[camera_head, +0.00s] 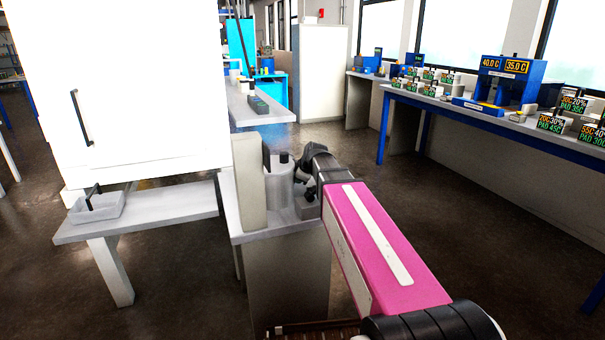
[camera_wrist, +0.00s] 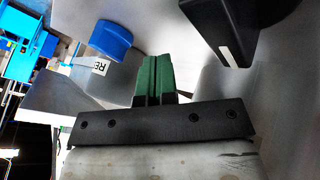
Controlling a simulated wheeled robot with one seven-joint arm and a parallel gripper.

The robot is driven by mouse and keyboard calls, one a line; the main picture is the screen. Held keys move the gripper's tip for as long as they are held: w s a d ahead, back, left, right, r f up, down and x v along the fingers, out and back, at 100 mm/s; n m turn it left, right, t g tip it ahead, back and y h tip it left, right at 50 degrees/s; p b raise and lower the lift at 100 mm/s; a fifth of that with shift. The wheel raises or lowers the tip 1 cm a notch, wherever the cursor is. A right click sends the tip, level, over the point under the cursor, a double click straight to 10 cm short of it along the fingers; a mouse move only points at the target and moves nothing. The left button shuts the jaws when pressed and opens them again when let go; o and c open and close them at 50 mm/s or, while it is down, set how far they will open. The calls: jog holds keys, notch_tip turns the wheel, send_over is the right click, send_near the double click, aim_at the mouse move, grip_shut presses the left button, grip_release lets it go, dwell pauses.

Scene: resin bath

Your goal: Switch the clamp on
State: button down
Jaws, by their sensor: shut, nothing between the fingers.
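My gripper (camera_wrist: 154,62) shows in the wrist view as two green fingers pressed together, with nothing between them. A black knob (camera_wrist: 228,32) with a white line lies up and to the right of the fingertips, apart from them. A blue rounded part (camera_wrist: 111,38) lies up and to the left, near a white label (camera_wrist: 92,65) that is only partly readable. I cannot tell which of these parts belongs to the clamp. In the head view my arm reaches to a small bench (camera_head: 262,235) with a grey cylindrical vessel (camera_head: 278,185); the fingertips are hidden there.
An upright pale panel (camera_head: 249,185) stands left of the vessel. A large white cabinet (camera_head: 140,90) and a low bench with a tray (camera_head: 96,208) are at left. A blue-framed table (camera_head: 440,98) with displays runs along the right. The floor between is clear.

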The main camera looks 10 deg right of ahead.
jog(key=shift+w+d+f, duration=0.1)
jog(key=shift+w+f, duration=0.1)
jog(key=shift+w, duration=0.9)
jog(key=shift+w+d+f, duration=0.1)
jog(key=shift+w+f, duration=0.05)
jog(key=shift+w, duration=0.95)
